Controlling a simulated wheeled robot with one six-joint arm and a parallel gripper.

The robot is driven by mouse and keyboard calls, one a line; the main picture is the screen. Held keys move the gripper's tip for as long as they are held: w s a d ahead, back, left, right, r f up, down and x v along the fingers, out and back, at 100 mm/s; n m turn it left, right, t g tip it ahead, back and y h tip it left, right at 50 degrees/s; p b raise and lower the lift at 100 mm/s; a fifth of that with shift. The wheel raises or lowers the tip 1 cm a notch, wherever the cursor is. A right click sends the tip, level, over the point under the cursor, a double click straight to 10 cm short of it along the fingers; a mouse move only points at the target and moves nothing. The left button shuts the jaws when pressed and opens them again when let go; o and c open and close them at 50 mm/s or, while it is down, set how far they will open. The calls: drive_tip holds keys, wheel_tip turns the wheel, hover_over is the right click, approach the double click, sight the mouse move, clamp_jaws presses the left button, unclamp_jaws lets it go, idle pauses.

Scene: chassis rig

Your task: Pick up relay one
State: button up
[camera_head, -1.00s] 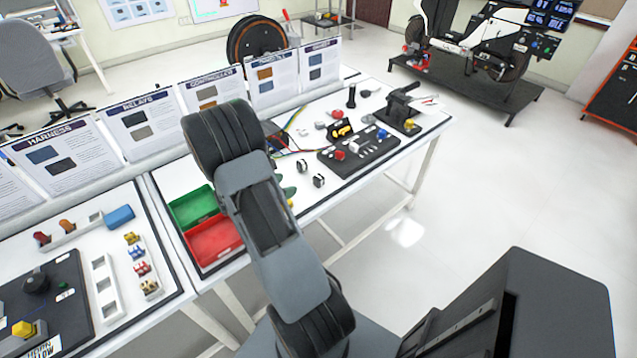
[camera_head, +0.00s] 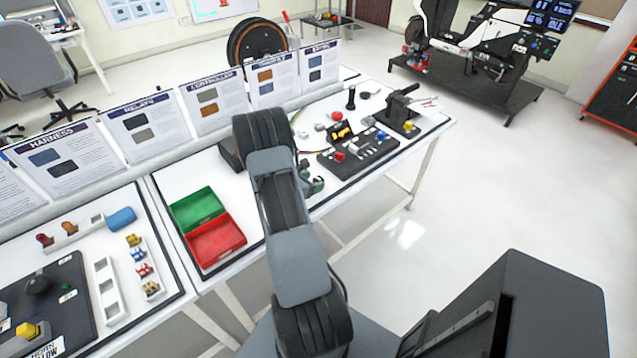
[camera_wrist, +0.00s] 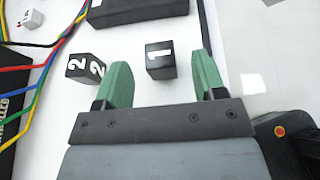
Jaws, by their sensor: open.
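Relay one is a small black block with a white "1" (camera_wrist: 160,61), lying on the white table in the wrist view. My gripper (camera_wrist: 164,75) has two green fingers standing apart, with nothing between their bases. The "1" block is just beyond the fingertips, between them and nearer the left one. A second black block marked "2" (camera_wrist: 86,67) lies left of the left finger, partly covered by it. In the head view my arm hides the blocks, and only part of my green gripper (camera_head: 312,182) shows at the arm's right side.
Coloured wires (camera_wrist: 45,70) run along the left of the wrist view beside a black box. A dark board (camera_head: 358,153) with buttons lies beyond the gripper. A green bin (camera_head: 197,208) and a red bin (camera_head: 216,243) stand left of my arm.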

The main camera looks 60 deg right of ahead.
drive_tip(key=shift+s+d+f, duration=0.15)
drive_tip(key=shift+d+f, duration=0.05)
drive_tip(key=shift+d, duration=0.3)
drive_tip(key=shift+c, duration=0.2)
drive_tip(key=c, duration=1)
drive_tip(key=shift+r, duration=0.1)
